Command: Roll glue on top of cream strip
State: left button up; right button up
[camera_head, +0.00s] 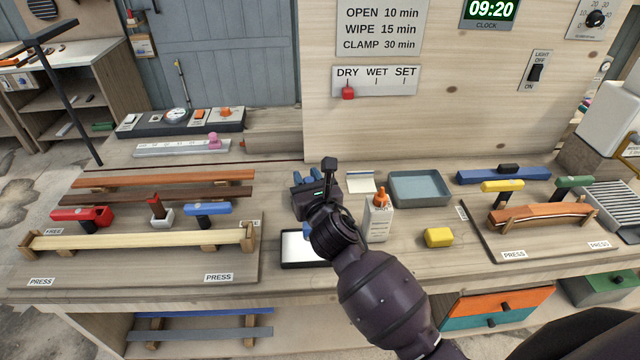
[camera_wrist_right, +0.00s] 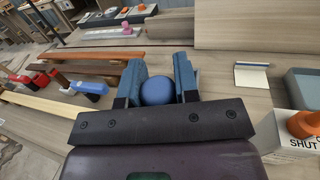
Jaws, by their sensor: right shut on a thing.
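The cream strip (camera_head: 140,239) lies lengthwise on the left press board, between wooden end blocks. Part of it shows at the left in the wrist view (camera_wrist_right: 35,106). My right gripper (camera_head: 322,180) is above the bench, right of the strip and apart from it. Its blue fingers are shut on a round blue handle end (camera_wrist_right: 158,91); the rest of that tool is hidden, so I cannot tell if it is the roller. A white-bottomed black tray (camera_head: 298,249) lies partly behind my arm. A white glue bottle (camera_head: 377,222) with an orange cap stands to its right. My left gripper is not visible.
Red (camera_head: 82,214) and blue (camera_head: 208,209) clamps stand behind the strip, with brown strips (camera_head: 165,180) farther back. A grey tray (camera_head: 420,188), a yellow block (camera_head: 438,237) and a second press with a curved orange piece (camera_head: 540,215) are at right.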

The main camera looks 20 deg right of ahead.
jog(key=shift+w+a+f, duration=0.2)
jog(key=shift+a+f, duration=0.1)
jog(key=shift+f, duration=0.1)
jog(key=shift+f+b, duration=0.3)
jog(key=shift+b, duration=0.25)
notch_tip(320, 180, down, 4)
jog(key=b, duration=0.4)
jog(key=shift+f+b, duration=0.6)
jog(key=shift+b, duration=0.2)
jog(key=shift+f, duration=0.3)
jog(key=shift+f+b, duration=0.2)
jog(key=shift+b, duration=0.1)
jog(key=shift+f, duration=0.15)
dwell(1.1)
